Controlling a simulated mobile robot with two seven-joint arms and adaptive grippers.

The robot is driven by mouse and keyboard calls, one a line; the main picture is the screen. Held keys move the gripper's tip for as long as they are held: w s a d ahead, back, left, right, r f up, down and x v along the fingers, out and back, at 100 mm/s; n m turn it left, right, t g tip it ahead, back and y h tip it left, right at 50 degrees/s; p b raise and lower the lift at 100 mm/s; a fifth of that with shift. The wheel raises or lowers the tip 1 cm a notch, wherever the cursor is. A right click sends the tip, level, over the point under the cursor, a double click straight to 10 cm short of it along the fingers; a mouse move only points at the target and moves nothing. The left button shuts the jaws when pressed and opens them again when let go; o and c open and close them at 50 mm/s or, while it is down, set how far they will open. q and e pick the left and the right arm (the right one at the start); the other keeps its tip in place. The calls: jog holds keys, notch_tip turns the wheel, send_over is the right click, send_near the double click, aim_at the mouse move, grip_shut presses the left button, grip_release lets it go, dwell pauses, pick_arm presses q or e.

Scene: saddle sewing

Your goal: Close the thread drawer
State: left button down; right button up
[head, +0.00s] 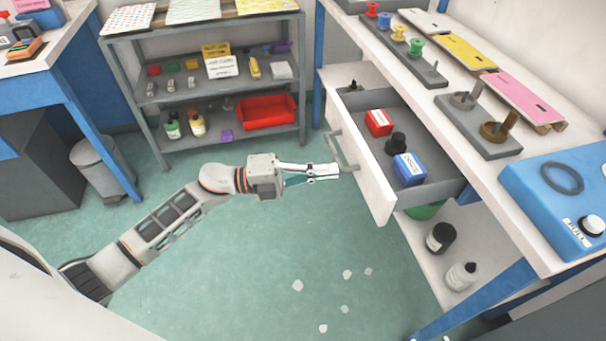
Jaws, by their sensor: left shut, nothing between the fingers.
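The thread drawer (362,180) stands open, pulled out to the left from under the workbench top. Its white front has a grey bar handle (341,152). Inside lie a red box (379,122), a black spool-like item (396,143) and a blue box (409,169). My left gripper (336,169) is shut and empty, its fingertips close to the drawer front near the lower end of the handle. I cannot tell whether they touch it. My right gripper is not in view.
The workbench (480,130) carries thread spools, coloured cards and a blue device (560,195). Below the drawer, a black jar (440,237) and a white bottle (460,275) stand on a lower shelf. A grey shelf rack (205,20) is at the back. The green floor is mostly clear, with small white scraps.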

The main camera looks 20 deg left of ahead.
aim_at(400, 156)
pick_arm(q)
jog(key=w+x, duration=0.1)
jog(key=x, duration=0.4)
jog(key=w+f+b+x, duration=0.1)
jog(key=x, duration=0.5)
jog(key=w+a+f+b+x, duration=0.1)
jog(key=x, duration=0.4)
jog(key=shift+w+d, duration=0.1)
jog(key=shift+d, duration=0.2)
jog(key=shift+w+d+r, duration=0.15)
jog(key=shift+w+d, duration=0.15)
jog(key=shift+d, duration=0.1)
jog(key=shift+r, duration=0.1)
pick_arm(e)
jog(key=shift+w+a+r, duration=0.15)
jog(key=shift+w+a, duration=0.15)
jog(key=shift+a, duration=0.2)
pick_arm(q)
jog(key=shift+r, duration=0.1)
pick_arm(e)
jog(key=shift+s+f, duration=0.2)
